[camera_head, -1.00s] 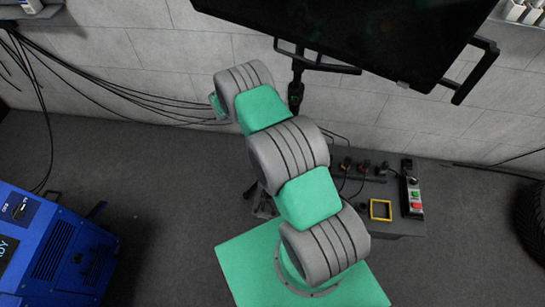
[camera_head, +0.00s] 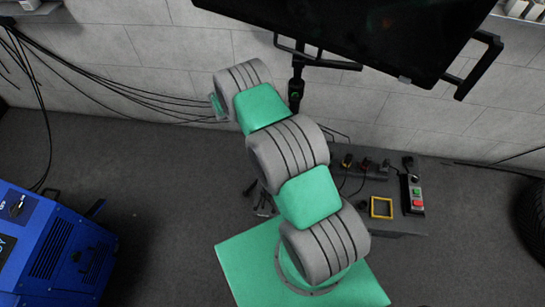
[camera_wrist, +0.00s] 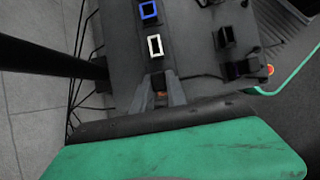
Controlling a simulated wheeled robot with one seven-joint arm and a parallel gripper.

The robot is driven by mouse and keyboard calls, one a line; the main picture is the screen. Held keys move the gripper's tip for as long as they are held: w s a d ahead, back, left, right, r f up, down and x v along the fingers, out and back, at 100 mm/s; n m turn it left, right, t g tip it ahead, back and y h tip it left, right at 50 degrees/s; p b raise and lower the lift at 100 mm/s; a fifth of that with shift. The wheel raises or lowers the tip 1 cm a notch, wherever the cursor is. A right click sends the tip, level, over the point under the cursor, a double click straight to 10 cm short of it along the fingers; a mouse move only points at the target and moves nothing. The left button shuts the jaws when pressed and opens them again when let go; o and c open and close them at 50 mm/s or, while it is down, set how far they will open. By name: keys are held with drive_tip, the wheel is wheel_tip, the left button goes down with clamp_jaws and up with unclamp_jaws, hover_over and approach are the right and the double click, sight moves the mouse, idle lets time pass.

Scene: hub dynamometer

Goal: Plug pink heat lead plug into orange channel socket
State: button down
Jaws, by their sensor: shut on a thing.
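My gripper (camera_wrist: 161,92) shows in the wrist view, pointing down at a dark panel. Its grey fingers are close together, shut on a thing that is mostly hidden. A small orange patch (camera_wrist: 160,93) shows between the fingertips; I cannot tell whether it belongs to the held plug or to a socket behind. No pink plug is clearly visible. A white-framed socket (camera_wrist: 155,45) lies just beyond the fingertips, and a blue-framed socket (camera_wrist: 148,11) lies farther up. In the head view my arm hides the gripper.
Black blocks (camera_wrist: 226,38) stand on the panel to the right of the fingers. In the head view, a yellow frame (camera_head: 381,208) and a box with green and red buttons (camera_head: 413,194) sit on the dark bench (camera_head: 395,225). A blue cabinet (camera_head: 60,245) stands at left.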

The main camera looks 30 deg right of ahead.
drive_tip(key=shift+f+b, duration=0.75)
drive_tip(key=shift+f, duration=0.1)
drive_tip(key=c, duration=1.3)
unclamp_jaws()
drive_tip(key=shift+r, duration=0.1)
drive_tip(key=shift+o, duration=0.2)
drive_tip(key=v, duration=0.7)
drive_tip(key=shift+r, duration=0.35)
drive_tip(key=shift+w+a, duration=0.1)
drive_tip(key=shift+a, duration=0.05)
